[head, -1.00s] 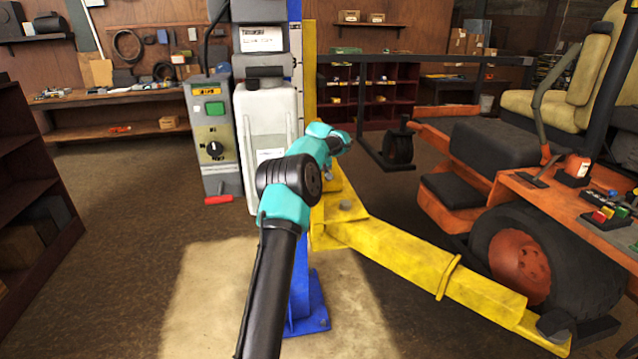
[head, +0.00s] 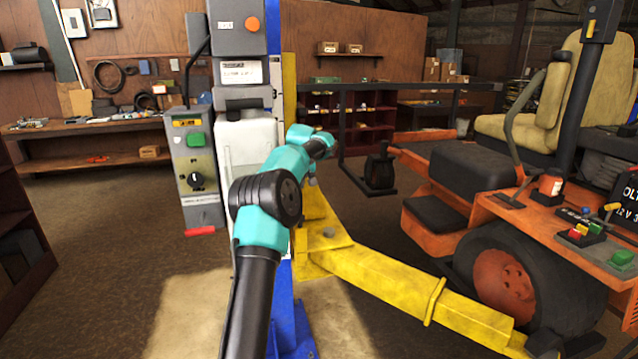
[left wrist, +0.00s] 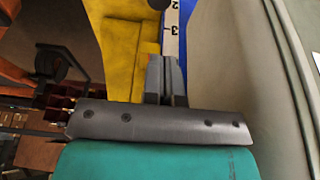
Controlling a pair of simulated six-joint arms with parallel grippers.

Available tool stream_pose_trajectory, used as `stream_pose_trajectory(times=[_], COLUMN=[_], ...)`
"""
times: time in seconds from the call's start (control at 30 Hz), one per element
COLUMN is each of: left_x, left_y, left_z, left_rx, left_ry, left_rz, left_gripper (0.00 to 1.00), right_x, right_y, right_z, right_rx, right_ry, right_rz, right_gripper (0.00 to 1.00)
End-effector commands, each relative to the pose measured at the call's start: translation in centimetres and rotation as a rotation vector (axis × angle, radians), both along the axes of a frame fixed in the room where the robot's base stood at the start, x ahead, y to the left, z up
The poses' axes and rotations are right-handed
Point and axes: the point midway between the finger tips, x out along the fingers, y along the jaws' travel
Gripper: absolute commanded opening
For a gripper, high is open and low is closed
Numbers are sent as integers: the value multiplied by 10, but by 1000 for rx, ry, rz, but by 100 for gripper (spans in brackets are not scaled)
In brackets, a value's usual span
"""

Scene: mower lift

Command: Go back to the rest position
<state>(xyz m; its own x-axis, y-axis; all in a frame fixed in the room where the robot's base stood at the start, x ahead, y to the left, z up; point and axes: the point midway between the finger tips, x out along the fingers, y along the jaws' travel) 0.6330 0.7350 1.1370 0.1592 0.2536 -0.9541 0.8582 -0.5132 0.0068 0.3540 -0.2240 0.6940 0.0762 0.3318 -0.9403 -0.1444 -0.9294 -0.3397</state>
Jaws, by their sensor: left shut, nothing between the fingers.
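My left arm rises from the bottom of the head view to a teal wrist (head: 300,135) in front of the lift post. Its gripper is mostly hidden behind the wrist there. In the left wrist view, the left gripper (left wrist: 166,72) shows its fingers together and empty, in front of the blue post (left wrist: 184,40) with its number scale. Whether it touches the post cannot be told. My right gripper is not in view. The yellow lift arm (head: 385,285) reaches to the front wheel (head: 505,285) of the orange mower (head: 455,190).
A grey control box (head: 195,165) with a green button and black knob stands left of a white tank (head: 245,150). A workbench (head: 80,130) lines the back wall, and a dark shelf (head: 20,215) stands at left. The floor between is clear.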

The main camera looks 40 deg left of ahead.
Motion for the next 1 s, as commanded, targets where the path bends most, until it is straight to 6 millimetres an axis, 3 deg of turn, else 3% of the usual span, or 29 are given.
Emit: stream_pose_trajectory(times=[0.23,0.37,0.47,0.7,0.87,1.0], left_x=[4,17,32,53,47,28], left_y=[-4,-22,-48,-135,-202,-262], left_z=[-8,-36,-73,-181,-250,-304], left_rx=[-5,-26,-54,-146,-213,-270], left_ry=[3,7,8,5,-3,-9], left_rz=[-15,-74,-148,-356,-477,-570], left_gripper=[0,0,0,0,0,0], right_x=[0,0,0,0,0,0], right_y=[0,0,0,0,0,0], right_z=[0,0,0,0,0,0], right_rx=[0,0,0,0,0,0], right_ry=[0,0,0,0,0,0], right_rz=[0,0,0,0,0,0], right_gripper=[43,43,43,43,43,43])
